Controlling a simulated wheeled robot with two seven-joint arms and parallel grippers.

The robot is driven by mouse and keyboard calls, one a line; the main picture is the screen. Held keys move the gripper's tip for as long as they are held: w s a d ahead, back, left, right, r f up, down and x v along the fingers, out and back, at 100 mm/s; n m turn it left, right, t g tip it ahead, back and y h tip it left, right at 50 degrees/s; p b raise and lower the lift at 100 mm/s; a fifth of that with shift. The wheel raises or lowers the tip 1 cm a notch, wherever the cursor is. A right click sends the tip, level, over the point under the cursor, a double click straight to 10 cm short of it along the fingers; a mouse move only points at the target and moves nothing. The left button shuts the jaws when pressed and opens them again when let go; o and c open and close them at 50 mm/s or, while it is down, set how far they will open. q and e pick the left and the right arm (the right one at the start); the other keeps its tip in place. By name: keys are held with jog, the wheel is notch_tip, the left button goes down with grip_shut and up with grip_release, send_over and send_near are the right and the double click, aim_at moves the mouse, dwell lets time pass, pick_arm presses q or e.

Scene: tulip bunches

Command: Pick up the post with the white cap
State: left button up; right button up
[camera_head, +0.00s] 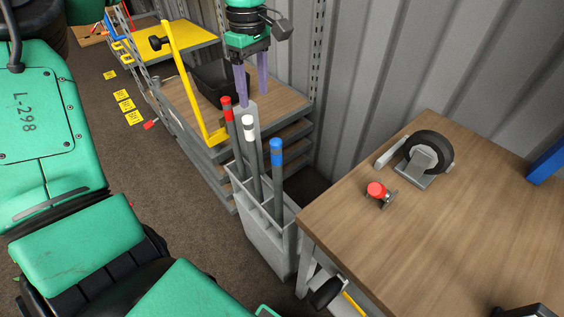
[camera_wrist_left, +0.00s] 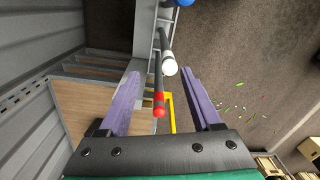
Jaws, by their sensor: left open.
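The post with the white cap (camera_head: 249,121) stands in a grey divided bin (camera_head: 262,245), between a post with a red cap (camera_head: 227,101) and one with a blue cap (camera_head: 276,146). My left gripper (camera_head: 252,97) is open and empty, pointing down from the top, by the post tops. In the left wrist view the white cap (camera_wrist_left: 169,68) shows between the fingertips, farther from the camera than they are. The red cap (camera_wrist_left: 160,112) lies nearer the palm, also between the purple fingers. The blue cap (camera_wrist_left: 184,2) is at the top edge. My right gripper is not in view.
A wooden table (camera_head: 480,230) at the right holds a caster wheel (camera_head: 428,156) and a small red-topped part (camera_head: 376,190). A shelf rack (camera_head: 205,125) with a black tray (camera_head: 214,80) and a yellow bar (camera_head: 183,85) stands behind the bin. A corrugated wall (camera_head: 420,60) closes the back.

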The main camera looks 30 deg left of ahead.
aim_at(246, 120)
pick_arm(q)
jog(key=f, duration=0.1)
jog(key=s+f, duration=0.1)
jog(key=a+f, duration=0.1)
jog(key=shift+s, duration=0.2)
jog(key=f, duration=0.2)
jog(key=s+f, duration=0.1)
jog(key=shift+s+f, duration=0.15)
jog(key=shift+f, duration=0.2)
jog(key=f, duration=0.1)
jog(key=w+f, duration=0.1)
jog(key=shift+d+f, duration=0.1)
jog(key=shift+f, duration=0.2)
jog(key=f, duration=0.4)
jog(key=shift+s+a+f, duration=0.1)
jog(key=shift+a, duration=0.2)
jog(key=shift+f, duration=0.15)
grip_shut()
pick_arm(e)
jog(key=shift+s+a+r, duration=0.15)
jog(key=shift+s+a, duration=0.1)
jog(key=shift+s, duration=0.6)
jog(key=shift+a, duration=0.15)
